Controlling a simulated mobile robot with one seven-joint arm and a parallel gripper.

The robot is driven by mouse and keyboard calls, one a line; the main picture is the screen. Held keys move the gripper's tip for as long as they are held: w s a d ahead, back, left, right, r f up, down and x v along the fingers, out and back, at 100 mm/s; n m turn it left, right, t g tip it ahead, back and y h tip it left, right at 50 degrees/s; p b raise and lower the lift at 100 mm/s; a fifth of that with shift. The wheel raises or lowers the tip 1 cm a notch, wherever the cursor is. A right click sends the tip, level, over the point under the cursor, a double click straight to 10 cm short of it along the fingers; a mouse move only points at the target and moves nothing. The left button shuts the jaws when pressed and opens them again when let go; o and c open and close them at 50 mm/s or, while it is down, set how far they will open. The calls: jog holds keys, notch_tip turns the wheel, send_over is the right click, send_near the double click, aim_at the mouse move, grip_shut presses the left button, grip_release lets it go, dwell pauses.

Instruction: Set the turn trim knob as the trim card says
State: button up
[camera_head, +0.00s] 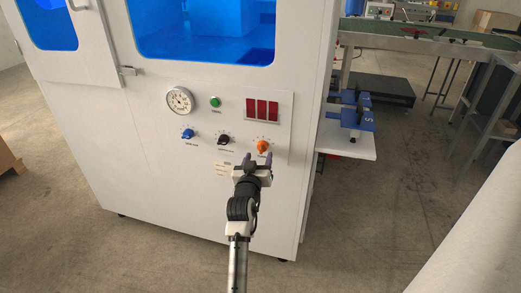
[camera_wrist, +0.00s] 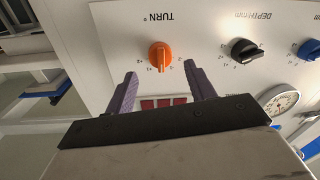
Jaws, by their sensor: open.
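The turn trim knob is the orange knob (camera_head: 262,146) on the white front panel of the box former, rightmost of three knobs. In the wrist view, which is upside down, the orange knob (camera_wrist: 160,56) sits under the label "TURN" with a pale pointer line and small scale marks around it. My gripper (camera_head: 257,160) is open and empty in front of the panel, just below the knob. In the wrist view its fingers (camera_wrist: 160,74) stand apart on either side of the knob's line, not closed on it. A small pale card (camera_head: 222,170) is on the panel; its text is unreadable.
A black knob (camera_head: 223,140) labelled depth and a blue knob (camera_head: 187,134) are left of the orange one. Above are a dial gauge (camera_head: 180,100), green button (camera_head: 215,102) and red display (camera_head: 262,109). A white side shelf (camera_head: 348,146) holds blue parts.

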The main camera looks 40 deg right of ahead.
aim_at(261, 150)
jog(key=shift+x, duration=2.1)
jog(key=c, duration=1)
